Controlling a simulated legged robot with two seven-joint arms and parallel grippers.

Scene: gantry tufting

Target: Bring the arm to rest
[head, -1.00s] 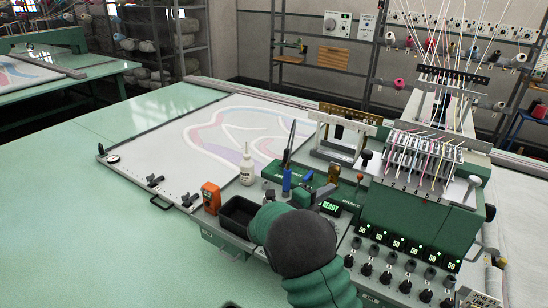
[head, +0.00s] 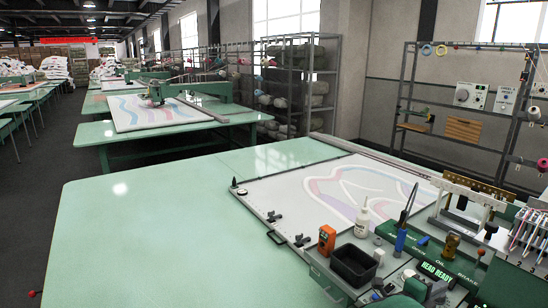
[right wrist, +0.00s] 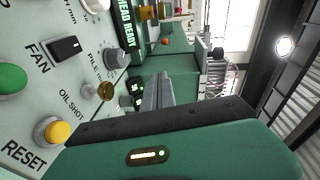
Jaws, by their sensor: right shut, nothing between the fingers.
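My right gripper (right wrist: 158,92) shows in the right wrist view, its grey fingers closed together with nothing between them. It is close to the machine's control panel (right wrist: 85,20), which carries a FAN switch (right wrist: 64,48), a brass-coloured knob (right wrist: 98,91) and a yellow RESET button (right wrist: 56,132). I cannot tell that the fingers touch anything. In the head view only a green part of my right arm shows at the bottom edge, near the panel, and the fingertips cannot be made out. My left gripper is in neither view.
The green table (head: 150,235) is wide and clear at left. The framed cloth (head: 300,200) lies beyond the panel. A black bin (head: 353,264), an orange device (head: 326,239) and a white bottle (head: 362,220) stand by the panel. The display (head: 437,272) reads HEAD READY.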

